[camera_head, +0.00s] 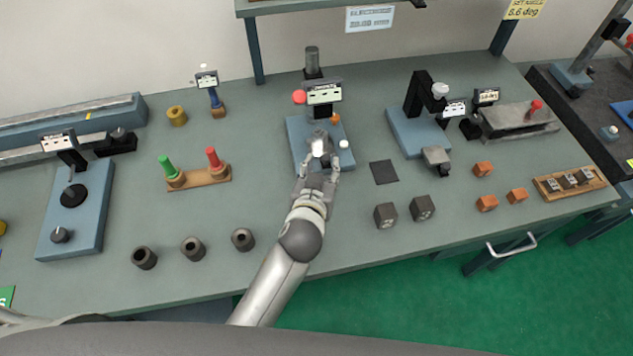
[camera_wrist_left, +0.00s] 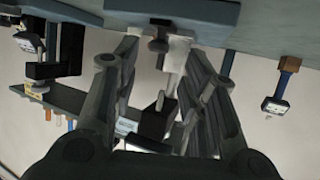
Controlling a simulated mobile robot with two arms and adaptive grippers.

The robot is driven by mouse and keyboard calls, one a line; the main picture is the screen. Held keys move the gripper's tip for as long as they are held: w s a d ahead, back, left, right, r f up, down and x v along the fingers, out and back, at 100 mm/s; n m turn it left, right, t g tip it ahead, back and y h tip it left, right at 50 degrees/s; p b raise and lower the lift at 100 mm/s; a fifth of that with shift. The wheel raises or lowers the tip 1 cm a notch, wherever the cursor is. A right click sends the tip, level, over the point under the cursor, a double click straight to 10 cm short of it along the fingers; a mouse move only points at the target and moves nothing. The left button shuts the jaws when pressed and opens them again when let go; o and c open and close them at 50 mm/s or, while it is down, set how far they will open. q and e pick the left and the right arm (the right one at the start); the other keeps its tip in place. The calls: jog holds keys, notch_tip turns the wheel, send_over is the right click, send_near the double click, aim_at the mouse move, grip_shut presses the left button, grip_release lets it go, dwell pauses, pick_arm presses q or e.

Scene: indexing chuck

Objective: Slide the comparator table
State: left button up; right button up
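The device in the middle of the bench, likely the comparator, has a blue base (camera_head: 296,133), a display (camera_head: 323,94), a red ball and a dark column behind. A grey rounded part (camera_head: 319,143), possibly its table, is partly hidden by my left gripper (camera_head: 319,168). That gripper is at the front of the device with its fingers spread. In the left wrist view the two fingers (camera_wrist_left: 157,75) stand apart, with a pale block (camera_wrist_left: 177,50) and a dark knob (camera_wrist_left: 158,46) beyond, between them. I cannot tell whether they touch. My right gripper is not in view.
Right of it stands another blue-based device (camera_head: 408,138); a dark square pad (camera_head: 383,172) lies between. Two dark blocks (camera_head: 403,211) are near the front right. A wooden rack with green and red pegs (camera_head: 199,178) and several dark cylinders (camera_head: 193,248) are to the left.

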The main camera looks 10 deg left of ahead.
pick_arm(q)
jog(key=v, duration=0.7)
jog(key=shift+s, duration=0.1)
dwell(0.4)
